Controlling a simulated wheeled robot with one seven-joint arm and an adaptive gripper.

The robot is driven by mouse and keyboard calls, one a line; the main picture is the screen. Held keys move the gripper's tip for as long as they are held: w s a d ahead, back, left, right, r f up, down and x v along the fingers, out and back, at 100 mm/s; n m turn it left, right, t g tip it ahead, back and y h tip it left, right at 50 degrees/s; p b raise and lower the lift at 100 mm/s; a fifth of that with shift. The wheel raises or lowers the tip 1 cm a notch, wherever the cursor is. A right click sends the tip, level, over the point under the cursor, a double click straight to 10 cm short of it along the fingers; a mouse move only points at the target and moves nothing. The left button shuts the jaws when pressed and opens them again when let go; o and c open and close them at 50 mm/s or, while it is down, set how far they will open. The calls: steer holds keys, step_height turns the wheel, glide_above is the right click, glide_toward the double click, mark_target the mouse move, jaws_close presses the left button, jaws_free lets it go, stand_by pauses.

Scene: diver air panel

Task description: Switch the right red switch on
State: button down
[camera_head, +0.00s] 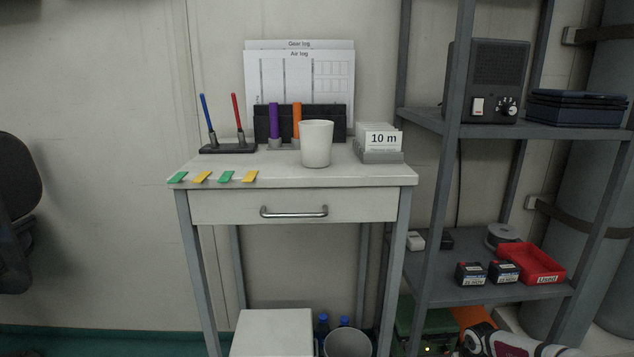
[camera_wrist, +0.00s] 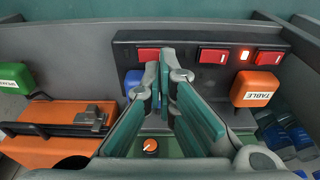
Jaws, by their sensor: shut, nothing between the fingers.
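In the wrist view a dark power strip (camera_wrist: 128,52) carries red switches in a row. One red switch (camera_wrist: 148,55) is at the left, another (camera_wrist: 213,56) is right of the middle, and the right red switch (camera_wrist: 268,58) is near the right end. A lamp (camera_wrist: 245,56) glows between the last two. Which way the right switch is tipped is too small to tell. My gripper (camera_wrist: 167,66) is shut and empty, its tips in front of the strip between the left and middle switches, well left of the right switch.
An orange plug marked TABLE (camera_wrist: 254,88) sits below the right switches; a blue plug (camera_wrist: 133,80) is by my fingers. An orange case (camera_wrist: 60,125) and a green plug (camera_wrist: 15,77) lie left. Shelf uprights (camera_head: 437,170) and a red tray (camera_head: 530,262) stand near my arm.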

steer(key=shift+f, duration=0.3)
steer(key=shift+r, duration=0.15)
step_height(320, 180, up, 7)
steer(key=p, duration=0.3)
steer(key=shift+p, duration=0.35)
steer(key=shift+s, duration=0.1)
stand_by(0.5)
